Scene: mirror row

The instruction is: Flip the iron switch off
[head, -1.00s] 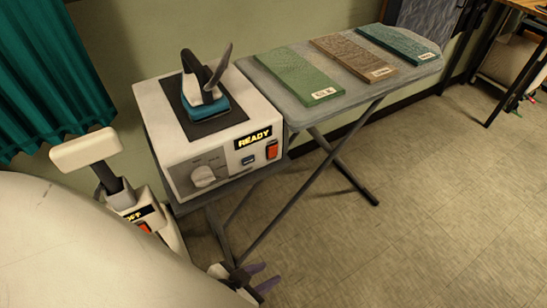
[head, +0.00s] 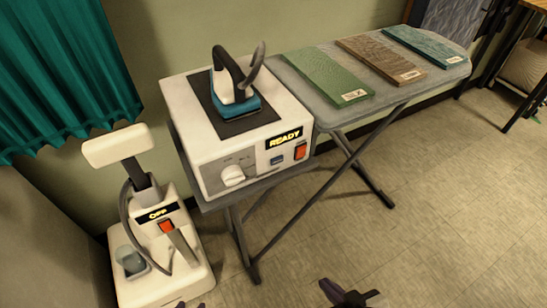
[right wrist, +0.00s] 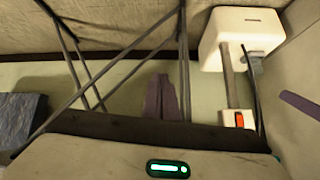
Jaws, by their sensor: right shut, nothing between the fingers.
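The iron station is a white box (head: 188,115) on the near end of the ironing board, with a teal and white iron (head: 236,98) on its dark top pad. Its front has a lit READY display (head: 284,138), a white knob (head: 232,176), a small blue button (head: 278,160) and an orange-red switch (head: 300,151). My right gripper (head: 340,292) is at the bottom edge of the head view, below and apart from the station. Its purple fingers are together in the right wrist view (right wrist: 162,98), empty. My left gripper (head: 192,304) barely shows at the bottom edge, its jaws mostly cut off.
A white steamer unit (head: 190,270) with an OFF display (head: 157,213) and its own red switch (head: 166,227) stands left of the station. Green (head: 327,76), brown (head: 380,58) and teal (head: 424,46) cloths lie on the board (head: 300,77). Floor at right is clear.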

